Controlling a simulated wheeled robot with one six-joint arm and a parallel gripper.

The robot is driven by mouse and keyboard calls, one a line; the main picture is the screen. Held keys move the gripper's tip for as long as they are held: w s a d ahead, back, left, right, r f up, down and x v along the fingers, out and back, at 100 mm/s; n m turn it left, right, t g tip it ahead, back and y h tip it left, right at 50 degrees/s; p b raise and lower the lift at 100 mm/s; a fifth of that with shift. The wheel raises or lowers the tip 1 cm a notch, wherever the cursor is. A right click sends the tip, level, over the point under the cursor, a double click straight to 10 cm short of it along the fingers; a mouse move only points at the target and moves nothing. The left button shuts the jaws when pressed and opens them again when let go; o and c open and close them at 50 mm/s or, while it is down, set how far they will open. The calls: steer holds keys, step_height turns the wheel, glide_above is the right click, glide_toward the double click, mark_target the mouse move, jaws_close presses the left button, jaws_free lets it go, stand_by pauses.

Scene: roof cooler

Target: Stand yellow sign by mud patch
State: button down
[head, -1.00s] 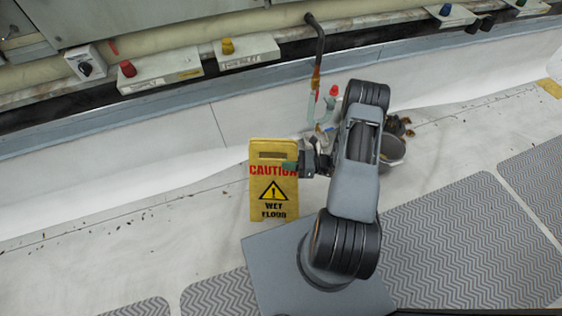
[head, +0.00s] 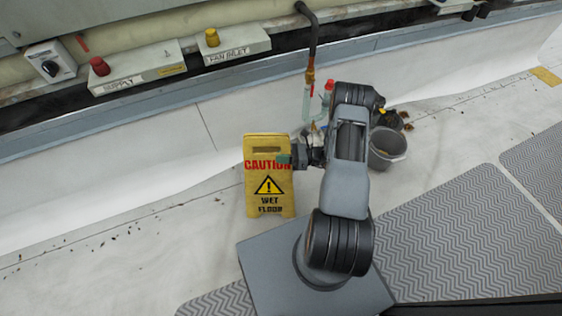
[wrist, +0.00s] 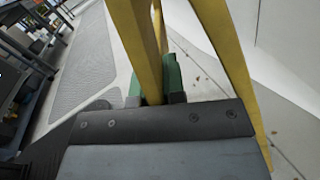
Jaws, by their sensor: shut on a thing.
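The yellow wet floor sign (head: 268,203) is upright in the head view, to the left of my arm, with its printed face towards the camera. My gripper (head: 290,159) is shut on the sign near its right edge, at the height of the word CAUTION. In the wrist view the sign's yellow legs (wrist: 238,62) rise past my green-tipped fingers (wrist: 158,82). I cannot tell whether the sign's foot touches the floor. I cannot make out a distinct mud patch; dark specks (head: 105,240) lie scattered on the pale floor at the left.
A grey bucket (head: 386,150) stands right of my arm, with dark brown clumps behind it. A pipe (head: 312,50) with a tap comes down from the wall ledge. Grey patterned mats (head: 455,235) cover the right front. The pale floor at the left is mostly clear.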

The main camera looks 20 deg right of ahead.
steer(key=shift+f+b, duration=0.6)
steer(key=shift+f, duration=0.6)
steer(key=shift+s+f, duration=0.1)
steer(key=shift+f, duration=0.1)
steer(key=c, duration=1.2)
jaws_free()
steer(key=shift+r, duration=0.1)
